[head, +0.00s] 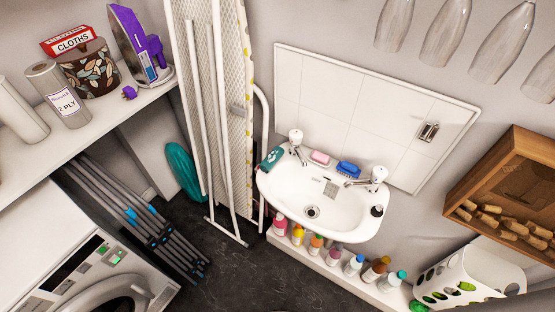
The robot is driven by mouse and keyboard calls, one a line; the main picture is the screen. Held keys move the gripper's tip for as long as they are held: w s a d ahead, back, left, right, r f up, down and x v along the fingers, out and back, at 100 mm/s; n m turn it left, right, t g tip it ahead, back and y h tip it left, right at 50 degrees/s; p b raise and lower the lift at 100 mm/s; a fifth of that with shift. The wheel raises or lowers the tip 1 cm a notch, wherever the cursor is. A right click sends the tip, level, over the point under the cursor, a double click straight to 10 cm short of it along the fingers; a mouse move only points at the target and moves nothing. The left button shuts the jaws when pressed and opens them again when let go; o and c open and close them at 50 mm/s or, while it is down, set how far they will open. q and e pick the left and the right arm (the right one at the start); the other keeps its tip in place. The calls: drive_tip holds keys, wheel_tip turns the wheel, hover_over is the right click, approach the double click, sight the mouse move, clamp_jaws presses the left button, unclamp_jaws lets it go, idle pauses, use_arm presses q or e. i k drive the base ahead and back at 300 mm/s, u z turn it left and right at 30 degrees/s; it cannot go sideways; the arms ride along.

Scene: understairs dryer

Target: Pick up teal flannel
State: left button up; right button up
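A small teal cloth, the flannel (271,159), lies draped over the left rim of the white sink (312,209), beside the left tap (296,138). It has a pale mark on it. Neither of my grippers shows in the head view, so I cannot see whether they are open or shut.
A pink soap (320,157) and a blue brush (348,168) sit on the sink's back edge. Several bottles (334,256) stand on a ledge below. A folded ironing board (221,90) leans left of the sink. Dark floor (235,280) is open in front.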

sight(275, 155)
drive_tip(key=z, duration=0.65)
drive_tip(key=k, duration=0.7)
drive_tip(key=z, duration=0.6)
drive_tip(key=i, duration=0.4)
drive_tip(key=z, duration=0.05)
